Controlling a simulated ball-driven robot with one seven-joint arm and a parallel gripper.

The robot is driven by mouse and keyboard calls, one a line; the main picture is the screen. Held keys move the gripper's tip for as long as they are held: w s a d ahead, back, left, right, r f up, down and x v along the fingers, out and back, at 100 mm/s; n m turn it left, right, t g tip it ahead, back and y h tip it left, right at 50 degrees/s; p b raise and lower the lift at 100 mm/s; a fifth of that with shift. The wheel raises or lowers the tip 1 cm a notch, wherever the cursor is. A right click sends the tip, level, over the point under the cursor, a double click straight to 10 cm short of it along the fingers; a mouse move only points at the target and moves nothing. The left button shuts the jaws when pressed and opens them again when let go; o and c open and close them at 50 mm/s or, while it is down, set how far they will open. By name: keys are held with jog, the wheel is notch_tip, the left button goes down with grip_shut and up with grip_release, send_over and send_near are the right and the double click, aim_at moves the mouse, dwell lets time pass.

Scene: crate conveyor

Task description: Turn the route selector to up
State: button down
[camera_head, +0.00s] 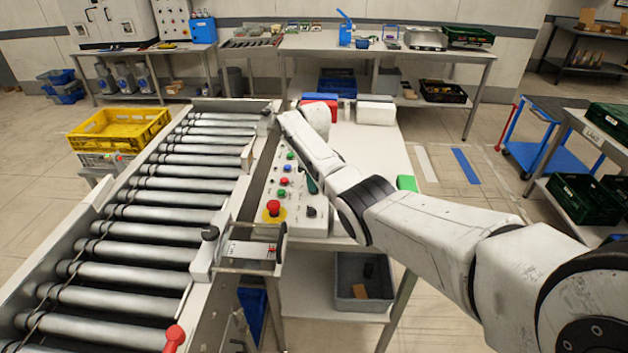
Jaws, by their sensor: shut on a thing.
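The control panel (291,223) is a sloped white box beside the conveyor with green, blue and red buttons. A red emergency knob on a yellow base (273,209) is near its front. A small black knob (311,211) sits at the panel's front right, uncovered. My arm reaches over the panel from the right.
The roller conveyor (165,183) runs along the left, with a yellow crate (119,131) beyond it. A grey bin (362,281) stands on the shelf below the panel table. A blue trolley (533,148) stands right.

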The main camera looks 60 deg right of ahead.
jog(key=shift+m, duration=1.5)
jog(key=shift+r, duration=0.1)
jog(key=c, duration=1.2)
grip_release()
notch_tip(320, 180, up, 11)
jog(key=shift+f+b, duration=0.15)
jog(key=shift+b, duration=0.55)
jog(key=shift+f, duration=0.1)
